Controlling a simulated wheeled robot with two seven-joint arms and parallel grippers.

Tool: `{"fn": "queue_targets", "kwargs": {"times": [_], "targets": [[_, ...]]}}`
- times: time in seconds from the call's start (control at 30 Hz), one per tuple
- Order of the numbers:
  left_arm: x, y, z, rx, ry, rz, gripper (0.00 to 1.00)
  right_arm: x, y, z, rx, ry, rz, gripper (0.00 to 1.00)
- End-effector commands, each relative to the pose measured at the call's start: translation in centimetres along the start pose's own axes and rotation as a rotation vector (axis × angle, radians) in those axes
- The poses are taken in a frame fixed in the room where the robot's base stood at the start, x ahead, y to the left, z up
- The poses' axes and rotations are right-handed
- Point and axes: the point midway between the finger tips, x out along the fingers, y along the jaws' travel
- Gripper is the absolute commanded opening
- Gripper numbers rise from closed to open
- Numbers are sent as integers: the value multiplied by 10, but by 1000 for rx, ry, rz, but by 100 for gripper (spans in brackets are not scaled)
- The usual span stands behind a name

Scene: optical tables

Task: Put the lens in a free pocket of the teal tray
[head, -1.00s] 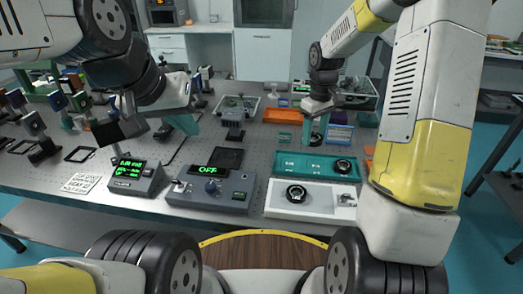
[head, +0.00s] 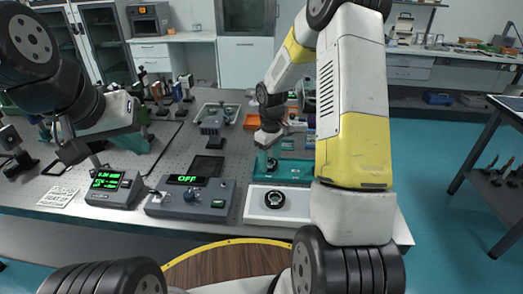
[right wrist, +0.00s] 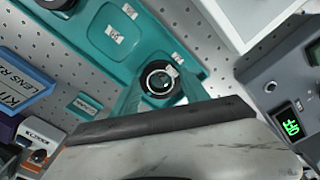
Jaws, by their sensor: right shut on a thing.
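My right gripper (right wrist: 160,92) is shut on a lens (right wrist: 157,80), a black-rimmed ring with clear glass, between its teal fingers. In the head view this gripper (head: 263,161) is low at the left end of the teal tray (head: 290,170); the lens is hidden there. The teal tray (right wrist: 85,32) has shallow pockets with small white labels. The held lens overlaps its labelled end; I cannot tell whether it touches. Another black lens (right wrist: 55,3) lies toward the tray's far end. My left gripper (head: 133,141) hangs at the left; its jaw opening is unclear.
A white tray (head: 252,207) with a black ring (head: 275,199) stands in front of the teal tray. A grey control box reading OFF (head: 190,196) and a green-display meter (head: 114,188) stand to its left. Blue and purple boxes (right wrist: 20,85) lie beside the teal tray.

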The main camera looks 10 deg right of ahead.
Motion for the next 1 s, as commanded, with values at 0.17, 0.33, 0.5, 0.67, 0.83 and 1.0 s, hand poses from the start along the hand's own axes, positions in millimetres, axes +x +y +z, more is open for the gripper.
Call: {"fn": "queue_targets", "kwargs": {"times": [0.17,0.33,0.5,0.67,0.83,1.0], "targets": [[0,0,0,0,0,0,0,9,0,0,-1,1,1,11],[0,0,0,0,0,0,0,10,0,0,-1,1,0,11],[0,0,0,0,0,0,0,12,0,0,-1,0,0,68],[0,0,0,0,0,0,0,12,0,0,-1,0,0,75],[0,0,0,0,0,0,0,11,0,0,-1,0,0,75],[0,0,0,0,0,0,0,-2,1,0,0,2,2,75]]}}
